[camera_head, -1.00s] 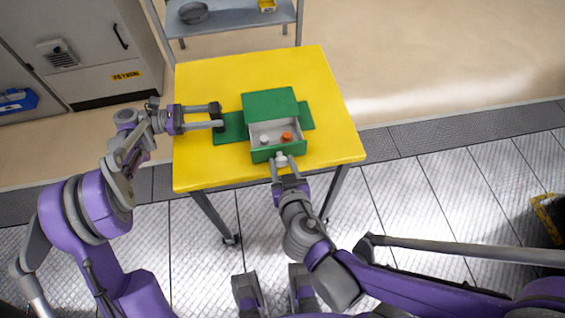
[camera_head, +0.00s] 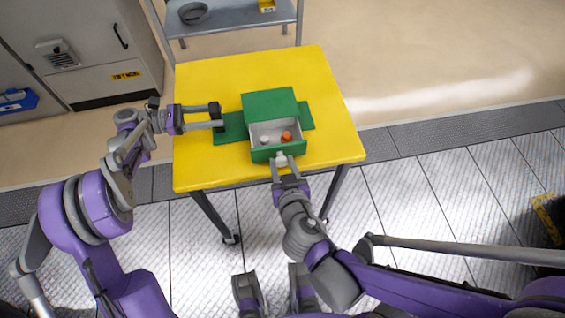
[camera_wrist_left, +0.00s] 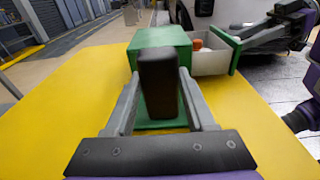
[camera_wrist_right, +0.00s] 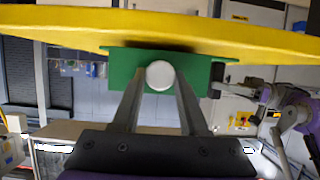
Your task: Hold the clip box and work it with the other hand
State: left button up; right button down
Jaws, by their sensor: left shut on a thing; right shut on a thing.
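The green clip box (camera_head: 270,103) stands on the yellow table on a wider green base plate (camera_head: 231,127). Its pale-lined drawer (camera_head: 264,128) is open towards me, holding an orange piece (camera_head: 287,135) and a small whitish piece (camera_head: 265,139). My left gripper (camera_head: 216,117) is at the plate's left end, shut on a dark upright block, seen between its fingers in the left wrist view (camera_wrist_left: 158,80). My right gripper (camera_head: 284,168) is in front of the drawer, shut on its round white knob (camera_wrist_right: 160,75). The box's back is hidden.
The yellow table (camera_head: 325,100) is clear behind and to the right of the box. A grey shelf (camera_head: 235,20) with a dark round dish (camera_head: 193,13) and a yellow item (camera_head: 267,6) stands behind it. A grey cabinet (camera_head: 75,50) is at the far left.

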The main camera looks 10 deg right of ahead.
aim_at(277, 138)
dwell(0.4)
jog(key=w, duration=0.8)
jog(key=shift+w, duration=0.15)
jog(key=shift+c, duration=2.2)
grip_release()
jog(key=v, duration=1.2)
